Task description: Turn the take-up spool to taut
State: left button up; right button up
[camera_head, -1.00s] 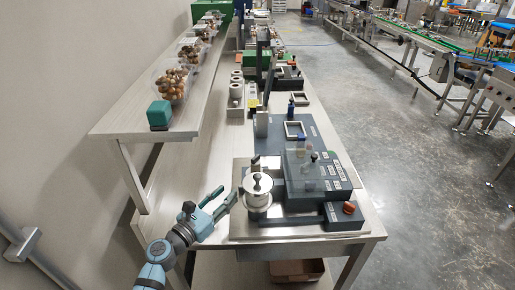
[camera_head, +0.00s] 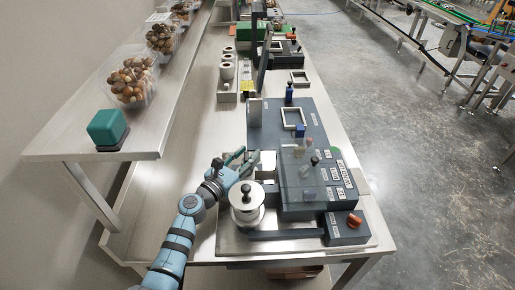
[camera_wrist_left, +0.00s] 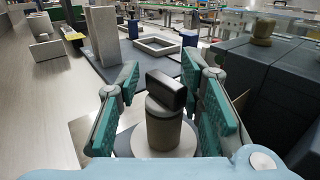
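A silver spool (camera_head: 247,208) with a round black knob on top stands at the front left of the dark machine (camera_head: 318,195). Behind it, at the machine's left end, my left gripper (camera_head: 245,160) reaches in from the left. In the left wrist view the gripper (camera_wrist_left: 165,100) is open, its green-padded fingers on either side of a black bar-shaped knob (camera_wrist_left: 167,90). The knob tops a grey post on a pale round disc (camera_wrist_left: 142,143), likely the take-up spool. Gaps show between pads and knob. This knob is mostly hidden in the head view. My right gripper is out of view.
An orange-red knob (camera_head: 354,220) sits on a dark box at the machine's front right. A clear cover (camera_head: 297,165) stands on the machine. A shelf (camera_head: 60,148) with a teal box (camera_head: 107,128) and mushroom trays runs along the left. Free bench lies left of the gripper.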

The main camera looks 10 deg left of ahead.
pick_arm(q)
jog(key=shift+r, duration=0.1)
jog(key=shift+s+r, duration=0.1)
jog(key=shift+r, duration=0.1)
jog(key=shift+s+r, duration=0.1)
jog(key=shift+s, duration=0.15)
jog(key=shift+c, duration=0.9)
grip_shut()
jog(key=shift+d, duration=0.1)
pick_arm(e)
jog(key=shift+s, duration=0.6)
pick_arm(q)
jog(key=shift+f, duration=0.2)
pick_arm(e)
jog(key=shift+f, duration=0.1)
